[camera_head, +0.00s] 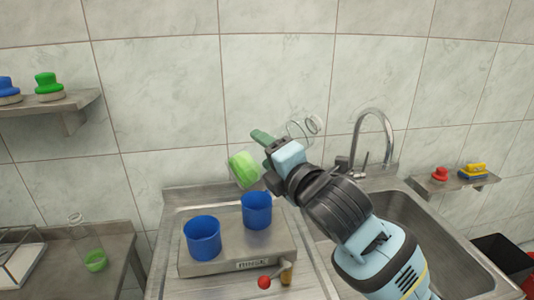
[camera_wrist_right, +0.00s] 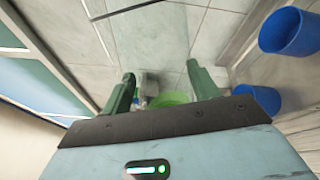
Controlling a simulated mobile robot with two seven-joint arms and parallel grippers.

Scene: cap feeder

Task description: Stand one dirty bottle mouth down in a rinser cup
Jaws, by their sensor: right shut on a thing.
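My right gripper (camera_head: 262,158) is shut on a clear bottle with green residue (camera_head: 243,168) and holds it in the air above and behind the rinser. The bottle is tilted, its green end at lower left and its clear neck at upper right; the gripper hides its middle. In the wrist view green shows between the fingers (camera_wrist_right: 163,92). Two blue rinser cups, the left one (camera_head: 202,240) and the right one (camera_head: 257,211), stand open and empty-looking on the grey rinser base (camera_head: 220,264). Another clear bottle with green residue (camera_head: 95,261) stands upright on the left table. My left gripper is not in view.
A red-knobbed valve (camera_head: 264,282) is at the rinser's front. A tap (camera_head: 374,116) and sink (camera_head: 440,240) lie right. A tray (camera_head: 20,258) stands at far left. The tiled wall is close behind.

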